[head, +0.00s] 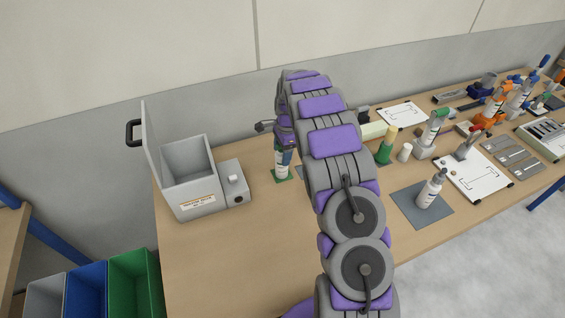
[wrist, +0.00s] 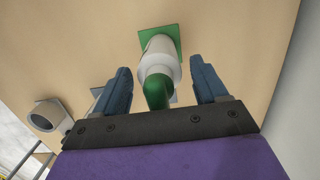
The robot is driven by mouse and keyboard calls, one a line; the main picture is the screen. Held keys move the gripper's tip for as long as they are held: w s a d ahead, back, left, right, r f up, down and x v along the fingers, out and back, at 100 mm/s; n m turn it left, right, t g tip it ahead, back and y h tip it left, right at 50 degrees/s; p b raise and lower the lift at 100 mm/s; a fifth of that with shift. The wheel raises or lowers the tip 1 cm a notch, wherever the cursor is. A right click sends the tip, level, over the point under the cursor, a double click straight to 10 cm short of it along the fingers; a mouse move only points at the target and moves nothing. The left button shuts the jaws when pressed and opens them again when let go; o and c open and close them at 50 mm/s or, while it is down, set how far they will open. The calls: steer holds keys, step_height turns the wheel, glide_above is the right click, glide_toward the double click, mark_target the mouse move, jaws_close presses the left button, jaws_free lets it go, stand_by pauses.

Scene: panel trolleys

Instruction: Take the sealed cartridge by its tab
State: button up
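In the wrist view, a pale grey cartridge (wrist: 160,55) with a green end (wrist: 156,92) toward me stands on a green square pad (wrist: 172,36). My gripper (wrist: 160,74) is open, with one blue finger on each side of the cartridge and gaps to both. I cannot make out a separate tab or seal.
A grey box (head: 187,205) with its lid open stands at the table's left end. Green (head: 134,285) and blue (head: 87,292) bins stand on the left below it. Several bottles and tools crowd the table on the right. The table front, left of my arm, is clear.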

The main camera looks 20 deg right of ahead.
steer(key=shift+a, duration=0.3)
steer(key=c, duration=0.6)
steer(key=shift+d, duration=0.1)
jaws_close()
steer(key=shift+r, duration=0.1)
steer(key=shift+w+r+p, duration=0.1)
steer(key=shift+r+p, duration=0.35)
steer(key=shift+r, duration=1.4)
steer(key=shift+s+a, duration=0.3)
steer(key=shift+s, duration=0.3)
steer(key=s+a, duration=0.3)
steer(key=s, duration=0.3)
steer(key=s+a+r+p, duration=0.1)
steer(key=s+a, duration=0.2)
steer(key=s, duration=0.4)
steer(key=shift+a, duration=0.4)
steer(key=shift+r+p, duration=0.25)
steer(key=shift+p, duration=0.1)
